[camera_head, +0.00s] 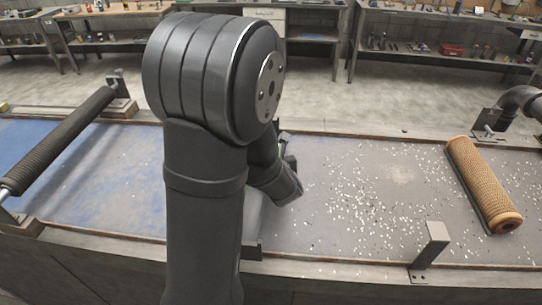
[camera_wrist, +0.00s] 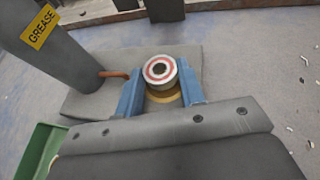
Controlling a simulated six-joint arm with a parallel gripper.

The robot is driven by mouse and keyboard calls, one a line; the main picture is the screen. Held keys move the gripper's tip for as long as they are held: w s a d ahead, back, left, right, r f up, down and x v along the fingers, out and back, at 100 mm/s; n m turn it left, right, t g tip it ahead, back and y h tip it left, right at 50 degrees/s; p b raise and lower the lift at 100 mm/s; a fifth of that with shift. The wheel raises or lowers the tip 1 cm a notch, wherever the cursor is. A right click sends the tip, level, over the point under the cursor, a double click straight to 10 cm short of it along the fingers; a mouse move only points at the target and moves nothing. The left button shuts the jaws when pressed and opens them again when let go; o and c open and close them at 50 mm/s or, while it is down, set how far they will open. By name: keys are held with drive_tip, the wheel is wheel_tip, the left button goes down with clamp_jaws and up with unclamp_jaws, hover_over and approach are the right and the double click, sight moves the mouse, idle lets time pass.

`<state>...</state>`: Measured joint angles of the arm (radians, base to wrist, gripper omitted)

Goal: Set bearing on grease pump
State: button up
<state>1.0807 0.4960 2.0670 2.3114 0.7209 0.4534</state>
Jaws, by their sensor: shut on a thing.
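In the wrist view, my gripper (camera_wrist: 160,84) has its two blue fingers shut on a bearing (camera_wrist: 150,72), a short metal ring with a red band around a dark bore. The grease pump shows as a dark grey cylinder (camera_wrist: 62,58) with a yellow GREASE label, a copper-coloured pipe (camera_wrist: 115,74) and a grey base plate (camera_wrist: 88,103). A yellowish round part (camera_wrist: 164,97) shows just below the bearing, between the fingers. I cannot tell whether the bearing touches it. In the head view, my arm hides the bearing, the pump and the fingers.
A green bin (camera_wrist: 40,150) stands at lower left in the wrist view. In the head view, a mesh tube (camera_head: 480,183) lies at right and a dark roller (camera_head: 62,138) at left. White bits litter the tabletop (camera_head: 330,235). A metal bracket (camera_head: 432,250) stands at the front edge.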

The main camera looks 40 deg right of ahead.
drive_tip(key=shift+f, duration=0.45)
idle(0.3)
drive_tip(key=o, duration=1.1)
drive_tip(key=shift+s, duration=0.15)
drive_tip(key=v, duration=1.7)
drive_tip(key=shift+a, duration=0.2)
drive_tip(key=x, duration=1.7)
drive_tip(key=shift+d, duration=0.2)
